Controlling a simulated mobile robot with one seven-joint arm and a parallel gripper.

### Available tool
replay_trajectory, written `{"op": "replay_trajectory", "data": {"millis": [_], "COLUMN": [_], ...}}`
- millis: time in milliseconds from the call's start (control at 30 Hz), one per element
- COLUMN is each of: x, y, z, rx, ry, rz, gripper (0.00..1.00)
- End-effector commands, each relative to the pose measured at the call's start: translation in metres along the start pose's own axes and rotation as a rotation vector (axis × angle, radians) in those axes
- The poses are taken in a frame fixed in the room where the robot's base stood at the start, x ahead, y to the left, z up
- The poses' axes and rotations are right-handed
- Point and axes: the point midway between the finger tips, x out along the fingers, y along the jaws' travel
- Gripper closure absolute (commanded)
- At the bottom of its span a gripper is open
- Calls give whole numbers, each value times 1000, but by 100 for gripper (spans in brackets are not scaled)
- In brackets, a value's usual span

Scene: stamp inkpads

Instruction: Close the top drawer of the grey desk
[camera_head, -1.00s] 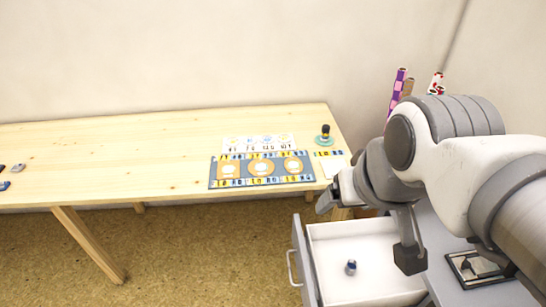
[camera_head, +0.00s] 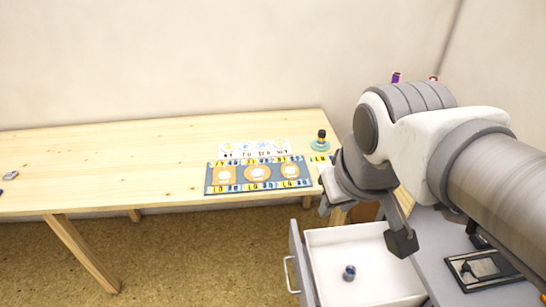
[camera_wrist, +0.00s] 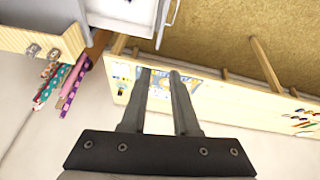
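The grey desk (camera_head: 452,258) is at the lower right in the head view. Its top drawer (camera_head: 362,262) is pulled open, with a white inside and a grey front (camera_head: 300,262) bearing a handle (camera_head: 290,275). A small dark-and-light stamp-like object (camera_head: 349,272) is in the drawer. In the wrist view the drawer's handle (camera_wrist: 168,14) shows at the top edge. My gripper (camera_wrist: 160,74) has its two fingers apart with nothing held between them. In the head view my arm hides much of the gripper, which is above and behind the drawer.
A wooden table (camera_head: 100,170) stands at the back left, with a blue patterned mat (camera_head: 258,175), a white card (camera_head: 255,148) and a dark-topped stamp (camera_head: 321,140) on a green base. A black inkpad-like item (camera_head: 482,268) lies on the desk. The floor (camera_head: 180,260) left of the drawer is clear.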

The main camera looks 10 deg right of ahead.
Motion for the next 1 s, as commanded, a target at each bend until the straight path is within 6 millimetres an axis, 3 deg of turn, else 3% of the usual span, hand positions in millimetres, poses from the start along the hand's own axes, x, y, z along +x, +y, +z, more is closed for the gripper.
{"op": "replay_trajectory", "data": {"millis": [33, 133, 567, 800, 1000], "x": [23, 52, 197, 291, 349], "y": [-3, -8, -46, -80, -103], "z": [1, -6, -31, -32, -28], "rx": [-64, -211, -854, -1204, -1412], "ry": [-37, -102, -369, -501, -573], "rz": [7, 22, 14, -38, -83], "gripper": [82, 100, 100, 100, 100]}}
